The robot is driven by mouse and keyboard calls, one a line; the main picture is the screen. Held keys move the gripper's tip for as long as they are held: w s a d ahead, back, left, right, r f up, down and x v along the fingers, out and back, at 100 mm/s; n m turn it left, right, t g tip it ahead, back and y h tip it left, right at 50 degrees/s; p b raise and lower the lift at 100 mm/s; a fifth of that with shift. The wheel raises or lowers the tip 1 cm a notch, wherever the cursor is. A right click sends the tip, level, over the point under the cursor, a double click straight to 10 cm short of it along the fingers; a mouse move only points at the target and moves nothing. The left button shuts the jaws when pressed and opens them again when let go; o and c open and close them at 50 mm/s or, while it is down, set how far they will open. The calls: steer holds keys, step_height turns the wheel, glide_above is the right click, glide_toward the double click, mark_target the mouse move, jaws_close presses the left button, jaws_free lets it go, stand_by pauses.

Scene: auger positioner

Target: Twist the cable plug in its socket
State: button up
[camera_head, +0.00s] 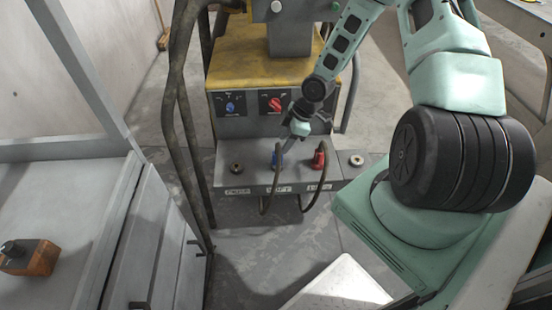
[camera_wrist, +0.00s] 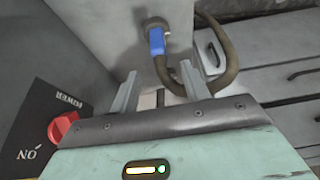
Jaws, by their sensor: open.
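A blue cable plug (camera_head: 277,161) sits in a socket on the grey ledge of the machine, with a dark cable looping down from it. In the wrist view the blue plug (camera_wrist: 157,42) is ahead of the fingertips, and its brown cable bends around to the right. My gripper (camera_wrist: 160,82) is open, with its two fingers spread below the plug in that picture and apart from it. In the head view my gripper (camera_head: 290,140) is just above the blue plug and partly hides its top. A red plug (camera_head: 319,158) sits in another socket to the right.
The machine (camera_head: 245,70) has a yellow top, a blue knob (camera_head: 230,107) and a red knob (camera_head: 275,104). Empty-looking round sockets (camera_head: 236,167) (camera_head: 356,160) flank the plugs. Metal tubes rise at its left. A grey cabinet (camera_head: 60,215) stands left, with an orange-and-black object (camera_head: 30,257) on it.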

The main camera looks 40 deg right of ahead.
mark_target(278, 153)
steer(key=b+x, duration=0.1)
steer(key=x, duration=0.7)
steer(key=shift+f+b, duration=0.2)
steer(key=shift+b, duration=0.15)
steer(key=shift+c, duration=0.3)
jaws_close()
